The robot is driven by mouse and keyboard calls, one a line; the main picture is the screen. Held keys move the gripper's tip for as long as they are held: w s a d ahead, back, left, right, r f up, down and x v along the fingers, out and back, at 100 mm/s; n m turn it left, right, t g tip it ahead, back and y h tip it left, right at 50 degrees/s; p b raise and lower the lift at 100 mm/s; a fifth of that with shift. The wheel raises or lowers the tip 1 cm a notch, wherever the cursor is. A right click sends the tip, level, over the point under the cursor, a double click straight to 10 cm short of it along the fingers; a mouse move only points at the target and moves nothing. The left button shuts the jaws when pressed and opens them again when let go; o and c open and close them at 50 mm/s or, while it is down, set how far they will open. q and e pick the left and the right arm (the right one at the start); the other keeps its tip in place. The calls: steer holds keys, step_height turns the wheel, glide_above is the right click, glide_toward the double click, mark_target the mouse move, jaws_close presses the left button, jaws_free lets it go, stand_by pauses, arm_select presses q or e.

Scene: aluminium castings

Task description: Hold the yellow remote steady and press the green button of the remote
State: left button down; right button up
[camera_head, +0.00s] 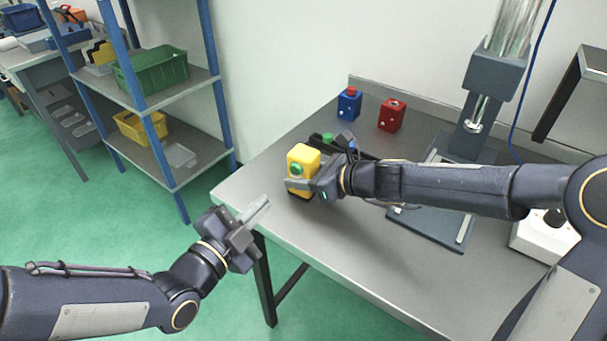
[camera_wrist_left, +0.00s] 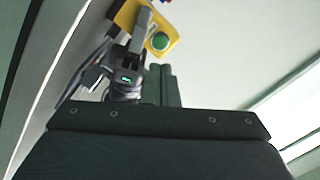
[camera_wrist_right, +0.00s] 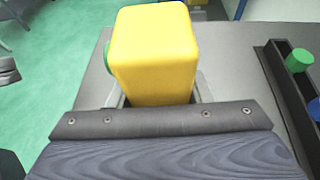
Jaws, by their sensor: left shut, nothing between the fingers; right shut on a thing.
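The yellow remote (camera_head: 304,155) is a yellow box with a round green button (camera_head: 296,170) on the side facing left and front in the head view. My right gripper (camera_head: 312,187) is shut on the remote near the table's left edge. In the right wrist view the remote (camera_wrist_right: 155,55) fills the middle, with the green button partly seen at its left edge. My left gripper (camera_head: 256,209) is shut and empty, off the table edge, below and left of the remote and apart from it. The left wrist view shows the green button (camera_wrist_left: 160,41) facing the camera.
A blue box with a red top (camera_head: 349,103) and a red box (camera_head: 391,115) stand at the table's back. A dark tray with a green round piece (camera_wrist_right: 299,60) lies behind the remote. A press stand (camera_head: 468,135) is to the right. Shelves (camera_head: 160,90) stand left.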

mark_target(296, 170)
arm_select(q)
steer(key=shift+s+d+n+t+y, duration=0.1)
steer(key=shift+s+n+t+y, duration=0.15)
steer(key=shift+n+y, duration=3.35)
steer(key=shift+s+d+n+t+y, duration=0.2)
steer(key=shift+n+y, duration=0.8)
steer(key=shift+n, duration=5.2)
steer(key=shift+s+a+n+t+y, duration=0.1)
steer(key=shift+s+n+t+y, duration=0.2)
steer(key=shift+n+y, duration=3.3)
steer(key=n+h, duration=0.2)
steer(key=shift+w+d+n+h, duration=0.1)
steer(key=shift+n+h, duration=0.2)
steer(key=shift+w+d, duration=0.75)
steer(key=shift+w, duration=0.45)
steer(key=shift+w+d, duration=0.75)
steer(key=shift+w, duration=0.5)
steer(key=shift+w+d, duration=0.75)
steer(key=shift+w, duration=0.45)
